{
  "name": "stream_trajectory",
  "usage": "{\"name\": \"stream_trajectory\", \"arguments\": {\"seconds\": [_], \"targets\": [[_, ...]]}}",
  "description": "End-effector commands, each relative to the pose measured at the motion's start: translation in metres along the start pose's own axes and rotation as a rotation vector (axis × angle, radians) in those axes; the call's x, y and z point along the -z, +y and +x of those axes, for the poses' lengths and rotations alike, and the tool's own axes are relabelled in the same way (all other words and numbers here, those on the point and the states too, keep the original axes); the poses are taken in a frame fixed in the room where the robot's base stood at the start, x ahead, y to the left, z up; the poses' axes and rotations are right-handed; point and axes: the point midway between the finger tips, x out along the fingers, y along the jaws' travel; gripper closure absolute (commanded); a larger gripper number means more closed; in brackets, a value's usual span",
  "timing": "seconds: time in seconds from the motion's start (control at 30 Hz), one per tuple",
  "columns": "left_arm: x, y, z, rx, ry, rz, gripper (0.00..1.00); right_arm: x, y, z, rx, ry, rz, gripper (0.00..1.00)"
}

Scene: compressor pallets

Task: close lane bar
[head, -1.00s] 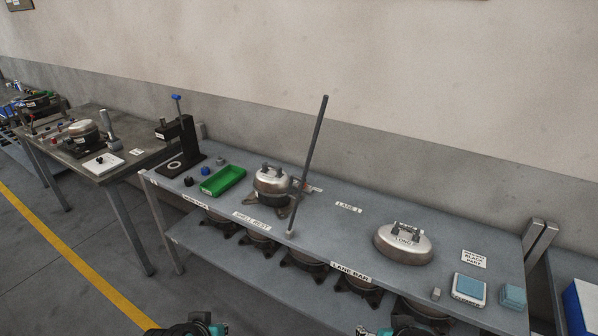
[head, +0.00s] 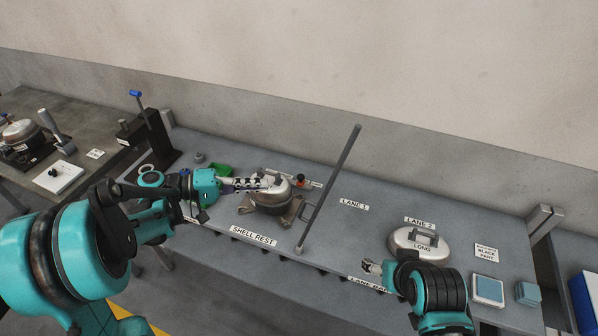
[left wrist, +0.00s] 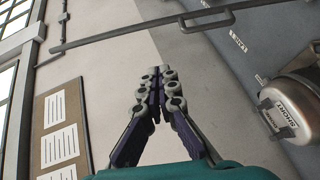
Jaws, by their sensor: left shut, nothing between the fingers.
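The lane bar (head: 330,187) is a grey rod that stands raised and leaning, its foot near the bench's front edge between the shell rest and the lane 1 label. It also crosses the top of the left wrist view (left wrist: 135,34). My left gripper (head: 272,184) is shut and empty, left of the bar, in front of the upper part of a compressor (head: 270,203) in the head view. The fingers (left wrist: 158,80) are together in the left wrist view, apart from the bar. My right gripper (head: 370,266) is low over the bench front; its opening is unclear. It partly covers the lane bar label (head: 366,284).
A silver shell marked LONG (head: 405,238) sits by the lane 2 label (head: 420,222). A green tray (head: 218,171) and a black press (head: 150,140) stand at left. A blue-topped box (head: 488,290) is at right. The bench around lane 1 (head: 354,204) is clear.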

Motion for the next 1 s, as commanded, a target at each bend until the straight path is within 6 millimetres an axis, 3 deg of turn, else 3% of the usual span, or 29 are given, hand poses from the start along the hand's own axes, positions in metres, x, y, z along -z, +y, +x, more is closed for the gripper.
{"name": "stream_trajectory", "arguments": {"seconds": [0.17, 0.6, 0.8, 1.0], "targets": [[-0.001, 0.000, 0.017, -0.007, -0.006, 0.002, 1.00, -0.001, 0.000, 0.001, 0.000, 0.000, 0.000, 0.29], [-0.005, 0.000, 0.106, -0.005, -0.005, 0.001, 1.00, -0.004, 0.000, 0.006, 0.000, 0.000, 0.000, 0.29], [-0.023, 0.000, 0.122, -0.005, -0.002, 0.001, 1.00, -0.005, 0.000, 0.007, 0.000, 0.000, 0.000, 0.29], [-0.028, 0.001, 0.128, -0.004, -0.002, 0.001, 1.00, -0.005, 0.000, 0.007, 0.000, 0.000, 0.000, 0.29]]}}
